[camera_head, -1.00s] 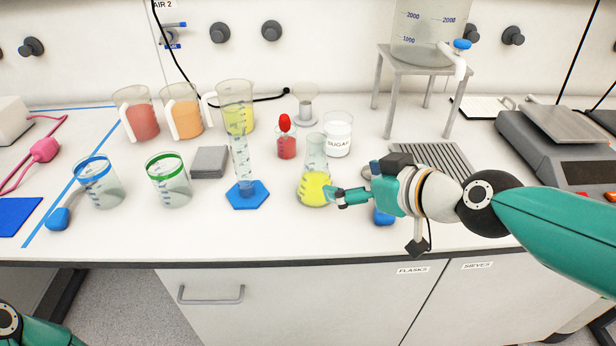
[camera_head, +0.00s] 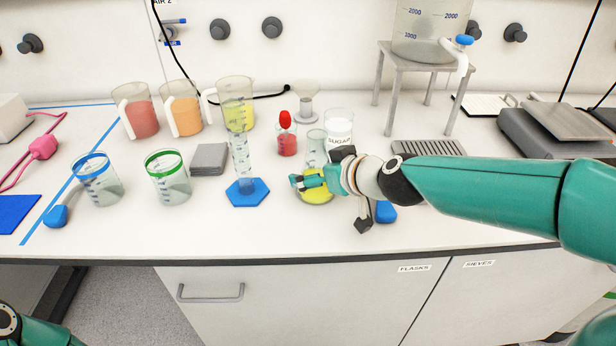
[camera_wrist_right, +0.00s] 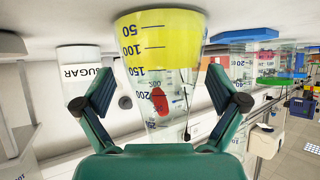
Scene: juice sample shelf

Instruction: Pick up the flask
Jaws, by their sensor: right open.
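The flask (camera_head: 317,199) is a clear conical vessel with yellow liquid at its bottom, standing upright on the bench in the head view. My right gripper (camera_head: 302,183) is at the flask's body and hides its middle part. In the right wrist view, which looks upside down, the flask (camera_wrist_right: 160,45) with its printed scale lies between the two spread fingers of my right gripper (camera_wrist_right: 165,88). The fingers are open, one on each side; I cannot tell if either touches the glass. My left gripper is out of view; only part of my left arm shows at bottom left.
A sugar jar (camera_head: 340,127) and a red-stoppered bottle (camera_head: 287,140) stand close behind the flask. A measuring cylinder (camera_head: 240,160) on a blue base (camera_head: 248,194) stands to its left. A blue object (camera_head: 385,212) lies to its right. The bench front is clear.

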